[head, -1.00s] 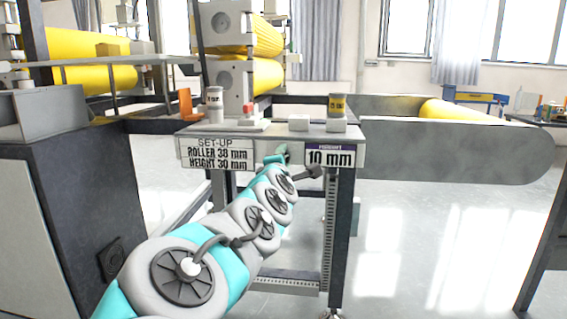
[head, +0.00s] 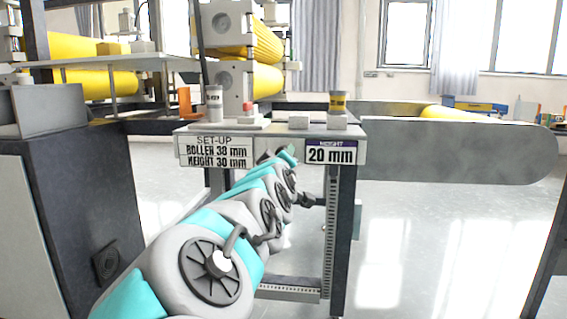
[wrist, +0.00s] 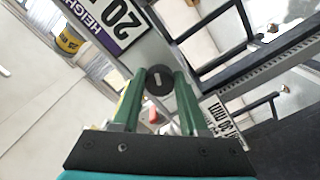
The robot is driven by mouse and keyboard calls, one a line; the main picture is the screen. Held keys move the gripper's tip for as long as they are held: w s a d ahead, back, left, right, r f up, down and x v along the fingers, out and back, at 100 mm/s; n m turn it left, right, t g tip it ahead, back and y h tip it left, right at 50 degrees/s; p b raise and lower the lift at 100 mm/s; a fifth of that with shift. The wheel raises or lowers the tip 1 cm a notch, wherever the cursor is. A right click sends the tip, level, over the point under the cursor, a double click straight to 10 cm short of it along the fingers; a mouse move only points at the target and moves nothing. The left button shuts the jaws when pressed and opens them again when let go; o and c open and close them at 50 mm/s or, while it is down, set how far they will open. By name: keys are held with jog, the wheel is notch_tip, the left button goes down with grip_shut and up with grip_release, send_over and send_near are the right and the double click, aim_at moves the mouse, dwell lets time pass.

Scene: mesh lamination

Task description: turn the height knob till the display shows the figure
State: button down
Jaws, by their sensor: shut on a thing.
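The height display (head: 331,152) on the front right of the bench reads 20 mm; it also shows, turned, in the wrist view (wrist: 109,25). The set-up card (head: 215,152) at the front left reads roller 38 mm, height 30 mm. In the wrist view the height knob (wrist: 159,80) is a dark round disc with a pale mark. My gripper (wrist: 158,84) has its green fingers on either side of the knob and is shut on it. In the head view my arm reaches to the bench front and the knob cannot be made out.
On the bench top (head: 265,129) stand a white can (head: 214,105), a red button (head: 248,107) and a yellow-labelled can (head: 337,104). Yellow rollers (head: 255,80) stand behind. A dark cabinet (head: 70,200) is at the left.

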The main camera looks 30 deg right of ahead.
jog(key=m, duration=1.2)
jog(key=shift+w+a+f+m+b, duration=0.1)
jog(key=shift+a+f+m+b, duration=0.05)
jog(key=shift+m+b, duration=0.25)
dwell(0.3)
jog(key=shift+c, duration=2.2)
grip_release()
